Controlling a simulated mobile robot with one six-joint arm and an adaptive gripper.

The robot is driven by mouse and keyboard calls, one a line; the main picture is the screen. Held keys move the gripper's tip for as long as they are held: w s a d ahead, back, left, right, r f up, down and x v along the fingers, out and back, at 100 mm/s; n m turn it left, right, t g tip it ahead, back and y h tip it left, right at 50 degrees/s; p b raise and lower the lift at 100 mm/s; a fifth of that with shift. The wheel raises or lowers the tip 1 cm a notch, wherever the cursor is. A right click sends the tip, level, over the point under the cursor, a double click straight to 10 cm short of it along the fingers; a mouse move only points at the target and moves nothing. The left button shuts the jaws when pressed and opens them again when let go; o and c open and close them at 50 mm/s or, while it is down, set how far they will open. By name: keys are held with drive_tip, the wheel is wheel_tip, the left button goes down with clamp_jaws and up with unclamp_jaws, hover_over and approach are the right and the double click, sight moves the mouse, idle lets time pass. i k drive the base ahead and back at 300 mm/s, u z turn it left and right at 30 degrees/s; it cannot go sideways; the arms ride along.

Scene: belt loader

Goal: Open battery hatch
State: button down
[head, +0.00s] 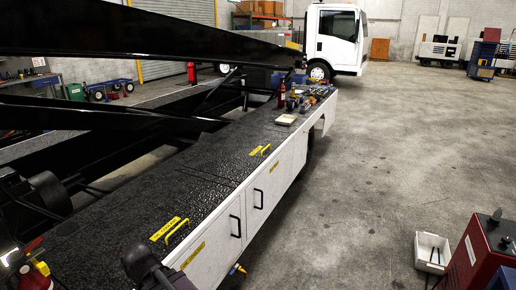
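The belt loader's black textured deck (150,195) runs from the lower left to the upper middle. Thin seams mark off panels in it. A near yellow handle (177,233) lies on the deck beside a yellow label (164,229), and a far yellow handle (265,149) sits further along. The label text is too small to read, so I cannot tell which panel is the battery hatch. No panel looks raised. The white side has doors with a near black handle (236,226) and a far black handle (259,198).
Black boom beams cross above the deck at left. Tools (305,98), a red bottle (282,93) and a pale box (285,120) lie at the deck's far end. A white bin (432,252) and red machine (478,255) stand at right. The floor between is clear.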

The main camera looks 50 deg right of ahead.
sight(235, 157)
drive_tip(key=z, duration=1.25)
drive_tip(key=k, duration=0.95)
drive_tip(key=i, duration=0.75)
